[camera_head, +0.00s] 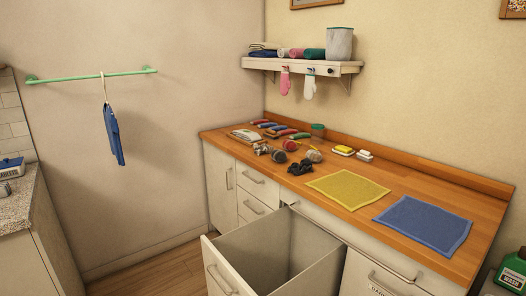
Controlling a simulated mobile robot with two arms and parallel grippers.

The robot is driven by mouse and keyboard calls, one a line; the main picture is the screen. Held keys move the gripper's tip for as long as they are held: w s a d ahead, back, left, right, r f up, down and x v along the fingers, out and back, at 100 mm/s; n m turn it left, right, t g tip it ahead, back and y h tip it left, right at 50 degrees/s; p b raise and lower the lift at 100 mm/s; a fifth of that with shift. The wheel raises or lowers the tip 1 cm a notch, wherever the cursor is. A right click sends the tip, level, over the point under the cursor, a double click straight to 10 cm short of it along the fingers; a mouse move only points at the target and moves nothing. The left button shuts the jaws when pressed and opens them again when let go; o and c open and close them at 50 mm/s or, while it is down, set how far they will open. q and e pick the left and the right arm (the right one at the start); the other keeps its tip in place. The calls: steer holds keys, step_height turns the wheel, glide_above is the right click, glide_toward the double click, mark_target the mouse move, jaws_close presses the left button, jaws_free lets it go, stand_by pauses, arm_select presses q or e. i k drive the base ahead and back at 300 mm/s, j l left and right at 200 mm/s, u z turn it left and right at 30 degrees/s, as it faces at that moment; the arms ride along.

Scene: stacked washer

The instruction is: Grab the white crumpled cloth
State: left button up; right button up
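A whitish, cloth-like item (246,134) lies at the back left end of the wooden counter (355,166). It is too small to tell if it is crumpled or folded. Small grey-white bundles (262,148) lie just in front of it, and another greyish one (314,156) lies further right. I cannot tell which of these is the white crumpled cloth. Neither of my grippers is in view.
A deep drawer (236,248) stands pulled out below the counter. A yellow mat (348,189) and a blue mat (424,224) lie flat on the counter. A shelf (300,65) with hanging mitts is above. A blue garment (113,135) hangs at left.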

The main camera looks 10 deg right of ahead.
mark_target(259, 149)
steer(key=i+j+z, duration=0.1)
steer(key=z, duration=0.35)
steer(key=j+z, duration=0.3)
steer(key=z, duration=0.2)
steer(key=j+z, duration=0.35)
steer(key=j, duration=0.15)
steer(key=j+z, duration=0.35)
steer(key=j, duration=0.15)
steer(key=j+z, duration=0.4)
steer(key=j, duration=0.6)
steer(key=k+j+z, duration=0.1)
steer(key=j+z, duration=0.25)
steer(key=j, duration=0.65)
steer(key=j+z, duration=0.5)
steer(key=j, duration=0.45)
steer(key=j+z, duration=0.45)
steer(key=j, duration=0.45)
steer(key=j+z, duration=0.25)
steer(key=j, duration=0.7)
steer(key=j+z, duration=0.25)
steer(key=j, duration=0.7)
